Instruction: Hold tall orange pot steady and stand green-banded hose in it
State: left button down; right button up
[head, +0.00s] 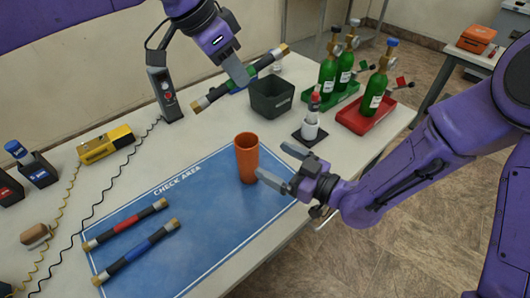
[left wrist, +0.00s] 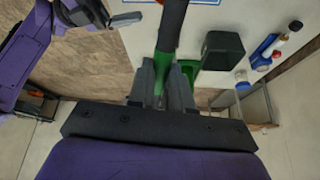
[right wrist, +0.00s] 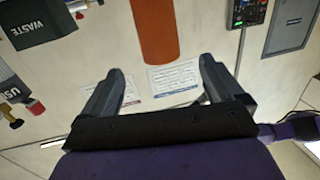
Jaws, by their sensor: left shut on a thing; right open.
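The tall orange pot (head: 247,160) stands upright and looks empty on the right part of the blue mat. My left gripper (head: 238,80) is shut on the green-banded hose (head: 269,60) near its green middle, which also shows in the left wrist view (left wrist: 172,28). The hose is tilted, above the table behind the pot and apart from it. My right gripper (head: 278,166) is open, just right of the pot, with its fingers pointing at it. In the right wrist view the pot (right wrist: 154,30) lies ahead of and between the open fingers (right wrist: 163,80), not gripped.
The blue check-area mat (head: 205,235) bears a red-banded hose (head: 127,223) and a blue-banded hose (head: 137,252). A black bin (head: 272,98), a white bottle (head: 310,127) and a red tray (head: 385,118) with green cylinders stand behind and right. A black meter (head: 164,95) stands at the back.

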aim_at(255, 150)
jog(key=x, duration=1)
jog(key=c, duration=1.1)
